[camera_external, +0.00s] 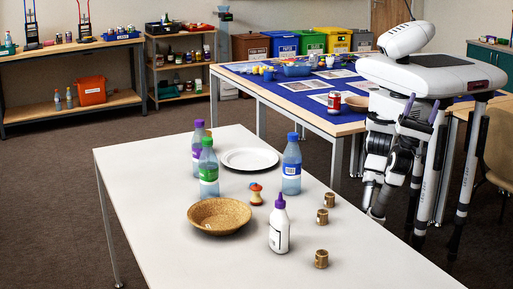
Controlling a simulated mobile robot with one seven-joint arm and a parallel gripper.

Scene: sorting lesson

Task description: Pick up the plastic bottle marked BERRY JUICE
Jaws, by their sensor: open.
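Three clear plastic bottles stand upright on the white table (150,205): one with a purple cap and purple label (198,150), one with a green cap and green label (209,172), and one with a blue cap (291,170). The print on their labels is too small to read, so I cannot see which says BERRY JUICE. The green-capped bottle partly covers the purple-capped one. My gripper (377,210) hangs low beside the table's right edge, open and empty, apart from all the bottles. Its fingers are small and hard to make out.
A blue-topped table (300,92) stands behind. The white table's left end is clear.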

